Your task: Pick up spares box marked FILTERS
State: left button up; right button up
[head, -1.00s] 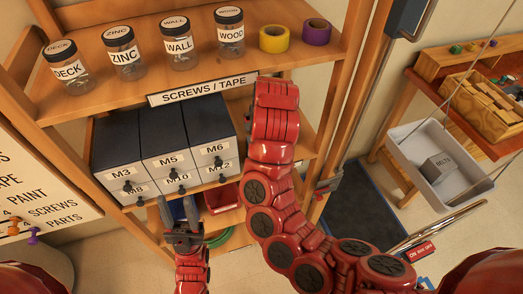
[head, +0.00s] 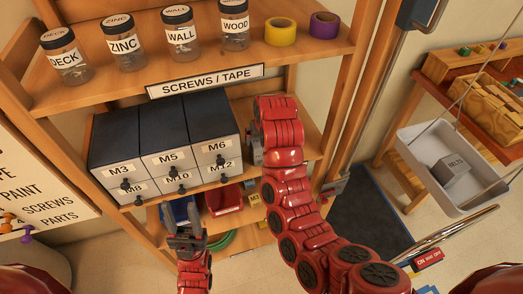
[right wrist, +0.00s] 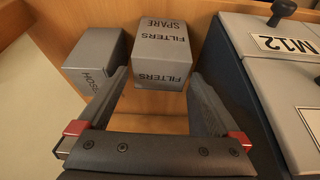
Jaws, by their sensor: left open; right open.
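The grey spares box marked FILTERS (right wrist: 162,62) shows in the right wrist view, its lettering upside down there. It sits just beyond the fingertips of my right gripper (right wrist: 160,85), roughly in line with the gap between them. The right gripper is open and empty. In the head view my right arm covers the box, and its gripper is mostly hidden beside the drawer cabinet. My left gripper (head: 185,240) is open and empty, low in front of the lower shelf.
A grey box marked HOSES (right wrist: 95,62) is left of the FILTERS box in the right wrist view. The drawer cabinet (head: 165,130) stands close on the other side. Jars (head: 182,45) and tape rolls (head: 281,32) are on the shelf above. A white tray (head: 425,175) hangs at right.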

jog(key=shift+f, duration=0.25)
jog(key=p+x, duration=0.3)
jog(key=x, duration=0.1)
jog(key=shift+w, duration=0.1)
jog(key=shift+w+a+f, duration=0.1)
jog(key=shift+w+f, duration=0.1)
jog(key=shift+f, duration=0.3)
jog(key=c, duration=1.3)
jog(key=shift+o, duration=0.2)
